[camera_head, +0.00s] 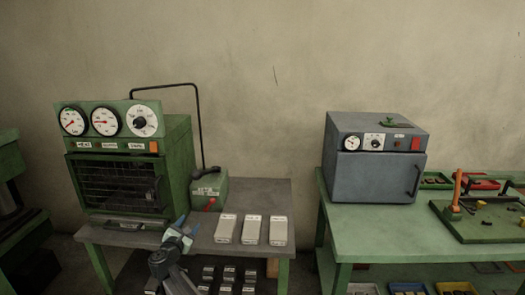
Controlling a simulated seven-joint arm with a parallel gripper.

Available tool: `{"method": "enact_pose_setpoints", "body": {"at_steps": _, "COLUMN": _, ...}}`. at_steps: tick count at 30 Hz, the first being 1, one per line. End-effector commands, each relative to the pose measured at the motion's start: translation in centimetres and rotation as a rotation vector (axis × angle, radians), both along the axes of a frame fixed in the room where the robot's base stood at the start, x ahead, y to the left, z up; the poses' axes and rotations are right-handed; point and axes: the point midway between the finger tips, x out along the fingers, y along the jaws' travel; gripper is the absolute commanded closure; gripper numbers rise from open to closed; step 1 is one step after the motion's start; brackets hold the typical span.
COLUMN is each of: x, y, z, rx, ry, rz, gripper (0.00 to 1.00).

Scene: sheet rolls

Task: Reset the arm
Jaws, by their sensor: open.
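My gripper (183,231) shows at the lower left of the middle, at the front edge of the left table (270,192). It is small in the view, with blue fingertips, and is open with nothing seen between its fingers. My dark arm runs down from it to the bottom edge. Three pale blocks (250,230) lie in a row on the table to the right of my gripper, apart from it.
A green caged machine with dials (178,160) stands behind my gripper, beside a small green box (209,190). A grey oven-like box (372,178) stands on the green right table (375,225). A gap separates the tables. Dark blocks (228,274) sit below the left tabletop.

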Motion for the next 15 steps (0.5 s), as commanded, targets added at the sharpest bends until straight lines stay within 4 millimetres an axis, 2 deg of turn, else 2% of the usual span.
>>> {"method": "enact_pose_setpoints", "body": {"at_steps": 1, "x": -1.2, "y": 1.8, "z": -0.6, "rx": -0.091, "ry": -0.006, "rz": 0.032, "gripper": 0.46}}
{"method": "enact_pose_setpoints", "body": {"at_steps": 6, "x": -6.0, "y": 8.2, "z": -2.2, "rx": -0.503, "ry": -0.062, "rz": 0.141, "gripper": 0.46}}
{"method": "enact_pose_setpoints", "body": {"at_steps": 9, "x": -8.7, "y": 11.3, "z": -3.0, "rx": -0.719, "ry": -0.107, "rz": 0.188, "gripper": 0.46}}
{"method": "enact_pose_setpoints", "body": {"at_steps": 15, "x": -12.5, "y": 14.9, "z": -4.7, "rx": -1.048, "ry": -0.191, "rz": 0.249, "gripper": 0.46}}
